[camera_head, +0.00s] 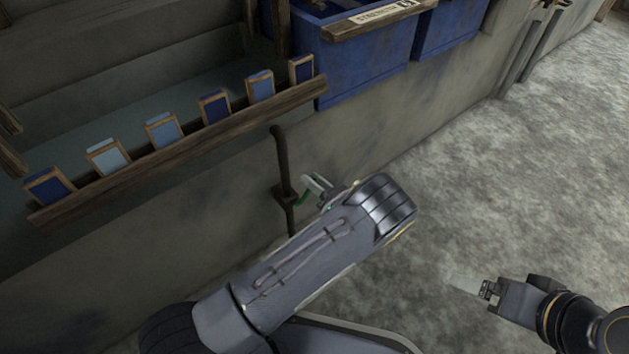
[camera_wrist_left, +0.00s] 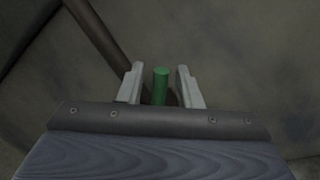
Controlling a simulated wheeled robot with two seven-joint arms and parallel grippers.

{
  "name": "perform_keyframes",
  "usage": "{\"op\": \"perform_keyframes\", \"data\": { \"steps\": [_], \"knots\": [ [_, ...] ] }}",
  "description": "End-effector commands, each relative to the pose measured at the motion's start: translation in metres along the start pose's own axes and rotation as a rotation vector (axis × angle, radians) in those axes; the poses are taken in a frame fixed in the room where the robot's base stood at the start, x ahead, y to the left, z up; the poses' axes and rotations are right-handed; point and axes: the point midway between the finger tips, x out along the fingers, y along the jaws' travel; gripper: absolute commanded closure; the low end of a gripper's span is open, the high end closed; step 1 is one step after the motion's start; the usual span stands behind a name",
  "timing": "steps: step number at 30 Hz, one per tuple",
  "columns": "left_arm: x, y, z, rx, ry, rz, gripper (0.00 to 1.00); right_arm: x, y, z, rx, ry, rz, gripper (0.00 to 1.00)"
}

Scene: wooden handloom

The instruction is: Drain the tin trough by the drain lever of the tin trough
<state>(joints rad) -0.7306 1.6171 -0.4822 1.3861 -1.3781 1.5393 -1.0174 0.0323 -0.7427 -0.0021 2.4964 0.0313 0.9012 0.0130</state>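The drain lever shows as a green handle (camera_head: 304,199) beside a dark pipe (camera_head: 281,150) on the grey wall below a wooden rail. My left gripper (camera_head: 314,188) is at this handle, partly hidden by my own arm. In the left wrist view the green handle (camera_wrist_left: 160,88) stands between the two fingers of my left gripper (camera_wrist_left: 160,70), with a gap on each side. The grey trough (camera_head: 185,60) behind the rail looks like the tin trough, with a dull blue-green surface inside. My right gripper (camera_head: 484,290) is low at the right, away from the lever; its finger opening is unclear.
Several blue and pale sample blocks (camera_head: 163,130) stand along the wooden rail (camera_head: 180,155) above the pipe. Blue vats (camera_head: 365,65) with a wooden sign board (camera_head: 378,17) stand further back. The mottled grey floor (camera_head: 500,180) at the right is clear.

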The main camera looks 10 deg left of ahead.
Motion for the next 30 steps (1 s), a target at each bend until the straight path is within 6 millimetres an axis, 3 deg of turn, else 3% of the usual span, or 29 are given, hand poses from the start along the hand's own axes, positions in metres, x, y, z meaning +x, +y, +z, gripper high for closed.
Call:
{"op": "perform_keyframes", "data": {
  "steps": [5,18,28,30],
  "knots": [
    [-0.008,0.001,0.001,0.000,-0.001,-0.001,0.69,-0.003,-0.002,-0.002,0.000,0.000,0.000,0.09],
    [-0.073,0.000,0.001,0.001,-0.001,-0.001,0.69,-0.018,-0.008,-0.009,0.000,0.000,0.000,0.09],
    [-0.078,0.000,0.000,0.000,0.000,0.000,0.69,-0.018,-0.008,-0.009,0.000,0.000,0.000,0.09],
    [-0.078,0.000,0.000,-0.001,0.001,0.000,0.76,-0.018,-0.008,-0.009,0.000,0.000,0.000,0.09]
  ]
}}
